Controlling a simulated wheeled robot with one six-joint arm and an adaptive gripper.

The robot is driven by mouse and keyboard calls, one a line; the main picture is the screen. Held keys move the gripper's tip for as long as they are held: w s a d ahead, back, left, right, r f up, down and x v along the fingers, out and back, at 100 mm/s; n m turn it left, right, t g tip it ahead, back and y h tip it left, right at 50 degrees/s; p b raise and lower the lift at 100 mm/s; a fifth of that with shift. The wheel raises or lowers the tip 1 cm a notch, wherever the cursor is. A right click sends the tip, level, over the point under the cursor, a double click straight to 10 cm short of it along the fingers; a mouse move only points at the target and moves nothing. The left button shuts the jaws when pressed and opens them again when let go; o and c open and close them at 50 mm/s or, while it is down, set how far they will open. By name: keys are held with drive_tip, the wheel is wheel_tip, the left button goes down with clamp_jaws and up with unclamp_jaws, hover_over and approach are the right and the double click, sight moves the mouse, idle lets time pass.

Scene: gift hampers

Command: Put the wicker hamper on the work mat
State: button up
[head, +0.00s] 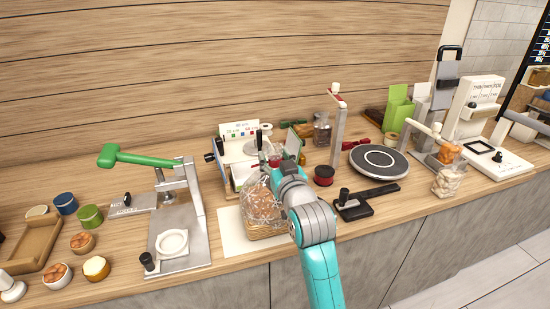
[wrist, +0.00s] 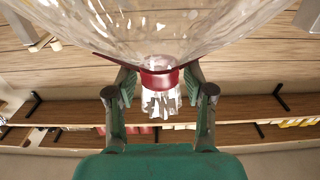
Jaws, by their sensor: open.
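The wicker hamper (head: 264,222) is a woven basket in clear cellophane. It stands upright and appears to rest on the cream work mat (head: 231,238), which shows around its left and front sides. My gripper (head: 268,158) is over the top of the wrap, and my arm hides the hamper's right side. In the wrist view the cellophane (wrist: 165,25) gathers at a red tie (wrist: 158,80) with a frilled tuft beyond it. The open fingers of my gripper (wrist: 160,97) stand on both sides of the tuft, with gaps beside it.
A press with a green handle (head: 135,158) stands left of the mat. A white machine (head: 238,155) is close behind the hamper. A black tool (head: 365,201) and a round dark turntable (head: 378,160) lie to the right. Small pots and a tray crowd the far left.

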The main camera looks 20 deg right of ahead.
drive_tip(key=shift+r, duration=0.15)
drive_tip(key=s, duration=1.2)
drive_tip(key=s+f+g, duration=0.2)
drive_tip(key=s+f, duration=1.6)
drive_tip(key=f, duration=0.2)
drive_tip(key=s+f, duration=0.2)
drive_tip(key=s, duration=1)
drive_tip(key=s+f+g, duration=0.1)
drive_tip(key=s+f, duration=0.1)
drive_tip(key=s, duration=1)
drive_tip(key=shift+s+d, duration=0.3)
drive_tip(key=shift+s, duration=0.1)
